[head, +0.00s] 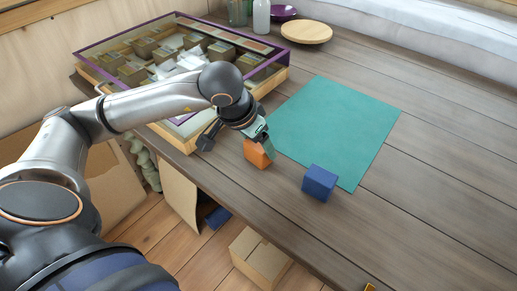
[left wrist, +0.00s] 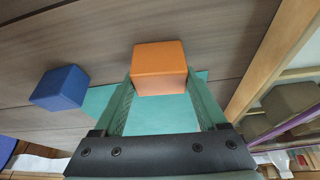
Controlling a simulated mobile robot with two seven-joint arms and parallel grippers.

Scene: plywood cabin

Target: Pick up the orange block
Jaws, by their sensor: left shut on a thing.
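The orange block (head: 256,154) is at the near left edge of the teal mat (head: 335,125) in the head view. My left gripper (head: 261,141) is at the block from above and is shut on it. In the left wrist view the orange block (left wrist: 160,68) sits between the tips of the two green fingers. Whether the block touches the table is hard to tell. My right gripper is in neither view.
A blue block (head: 319,183) stands right of the orange block, at the mat's near edge. A purple-rimmed glass display case (head: 88,62) lies behind my left arm. A round wooden board (head: 306,32) is at the back. The table's right side is clear.

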